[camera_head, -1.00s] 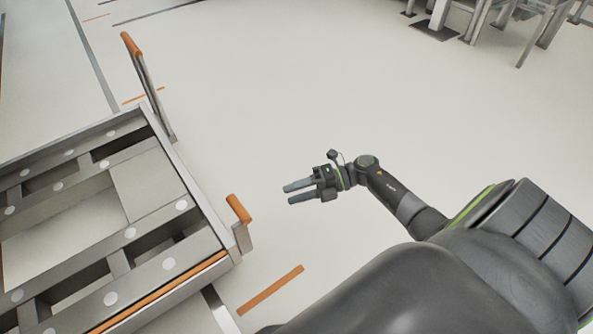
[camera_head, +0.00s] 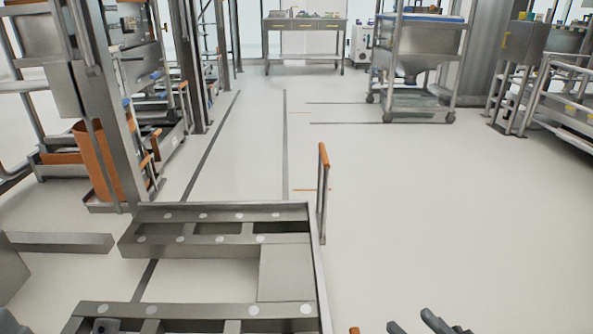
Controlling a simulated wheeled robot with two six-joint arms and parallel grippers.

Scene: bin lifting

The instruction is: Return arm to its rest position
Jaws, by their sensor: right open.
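My right gripper (camera_head: 410,318) shows at the bottom edge, right of centre. Only its two dark fingers show; they are apart with nothing between them. The rest of that arm is cut off below the picture. The gripper is over the bare floor, to the right of a metal frame cart (camera_head: 314,262), and apart from it. My left gripper cannot be made out; small dark shapes at the bottom left edge are too cut off to tell.
An upright post with an orange handle (camera_head: 323,160) stands at the cart's right corner. Metal racks (camera_head: 110,110) fill the left. A wheeled steel cart (camera_head: 420,60) and a table (camera_head: 305,28) stand at the back. The floor (camera_head: 430,200) at the middle right is clear.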

